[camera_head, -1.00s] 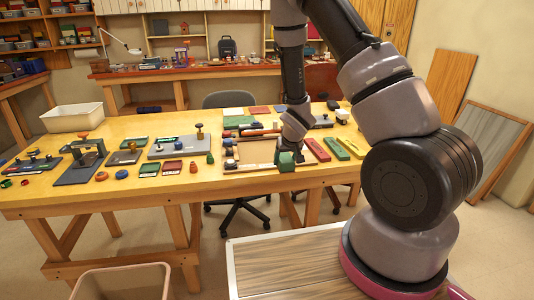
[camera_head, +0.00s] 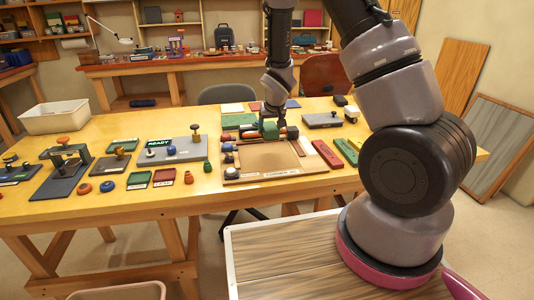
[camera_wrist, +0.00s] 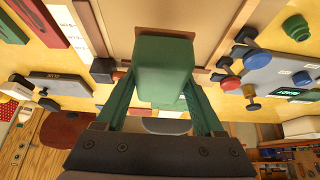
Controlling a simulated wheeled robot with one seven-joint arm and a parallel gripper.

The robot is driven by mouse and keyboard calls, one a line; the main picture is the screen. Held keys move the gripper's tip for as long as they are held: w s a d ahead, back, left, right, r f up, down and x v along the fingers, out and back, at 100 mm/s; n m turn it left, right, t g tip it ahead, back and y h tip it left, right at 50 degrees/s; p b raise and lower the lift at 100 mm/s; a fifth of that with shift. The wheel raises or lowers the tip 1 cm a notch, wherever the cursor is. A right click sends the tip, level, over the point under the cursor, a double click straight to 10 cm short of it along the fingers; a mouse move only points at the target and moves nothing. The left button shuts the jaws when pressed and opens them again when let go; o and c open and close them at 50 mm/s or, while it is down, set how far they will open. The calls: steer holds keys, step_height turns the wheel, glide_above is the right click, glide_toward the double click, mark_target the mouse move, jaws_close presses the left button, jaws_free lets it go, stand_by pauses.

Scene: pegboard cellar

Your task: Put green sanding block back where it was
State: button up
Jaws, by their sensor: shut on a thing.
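A green sanding block (camera_wrist: 165,68) is held between the two fingers of my gripper (camera_wrist: 163,92) and fills the middle of the wrist view. In the head view my gripper (camera_head: 270,122) points down over the back part of a shallow wooden tray (camera_head: 265,160), with the green block low between its fingers. The tray's front floor is bare. I cannot tell whether the block touches anything below it.
A red bar (camera_head: 326,153) and a green bar (camera_head: 347,151) lie right of the tray. Knobs line its left side. A grey plate (camera_head: 172,150) with a dark-green READY display and several small panels lie farther left. A white bin (camera_head: 54,117) stands at the far left.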

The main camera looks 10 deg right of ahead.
steer(key=f, duration=0.6)
steer(key=shift+w, duration=0.2)
steer(key=shift+f, duration=1.95)
steer(key=shift+f, duration=0.1)
steer(key=o, duration=1.3)
